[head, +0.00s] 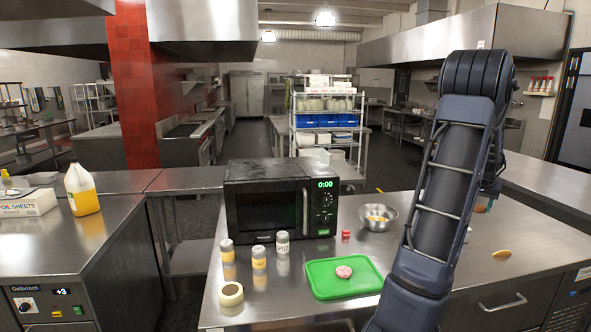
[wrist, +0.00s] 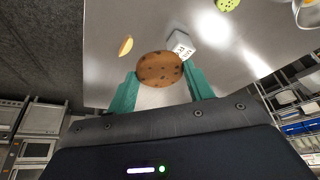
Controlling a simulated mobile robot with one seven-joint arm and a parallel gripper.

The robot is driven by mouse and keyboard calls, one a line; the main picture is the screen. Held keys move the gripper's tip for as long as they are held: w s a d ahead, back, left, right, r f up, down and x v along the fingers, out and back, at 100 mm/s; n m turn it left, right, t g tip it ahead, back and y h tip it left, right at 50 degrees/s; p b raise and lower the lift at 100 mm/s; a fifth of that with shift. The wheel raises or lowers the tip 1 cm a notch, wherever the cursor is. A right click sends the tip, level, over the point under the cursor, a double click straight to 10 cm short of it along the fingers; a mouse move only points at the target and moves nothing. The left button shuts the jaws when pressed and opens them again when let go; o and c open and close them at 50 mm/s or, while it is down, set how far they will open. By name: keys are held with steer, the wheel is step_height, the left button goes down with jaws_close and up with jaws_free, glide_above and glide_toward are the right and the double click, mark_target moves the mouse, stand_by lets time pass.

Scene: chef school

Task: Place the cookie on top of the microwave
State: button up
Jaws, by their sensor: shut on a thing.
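The cookie (wrist: 158,69) is round and brown with dark chips. My gripper (wrist: 160,82) is shut on it, with one green finger on each side, in the wrist view. The black microwave (head: 268,212) stands on the steel counter (head: 455,275) left of centre in the head view. Its door is shut, its display reads 0:00, and its flat top looks bare. In the head view my arm stands to the right of the microwave and largely hides my gripper. The microwave cannot be made out in the wrist view.
A metal bowl (head: 378,217) stands right of the microwave. A green board (head: 318,284) with a pink donut (head: 344,272) lies in front. Several jars (head: 259,257) and a tape roll (head: 231,294) stand at the front left.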

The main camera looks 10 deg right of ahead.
steer(key=w+a+r+n+t+y, duration=0.1)
steer(key=w+a+r+n, duration=0.2)
steer(key=w, duration=0.5)
steer(key=w+a+r+n, duration=0.1)
steer(key=w+a+r, duration=0.2)
steer(key=w+a, duration=0.4)
step_height(320, 180, up, 21)
steer(key=n+y, duration=0.5)
steer(key=n, duration=0.7)
glide_above(304, 168)
steer(key=d, duration=0.1)
steer(key=f, duration=1.9)
steer(key=shift+s+f, duration=0.2)
steer(key=shift+s, duration=0.2)
steer(key=o, duration=0.9)
steer(key=shift+f, duration=0.1)
steer(key=shift+o, duration=0.2)
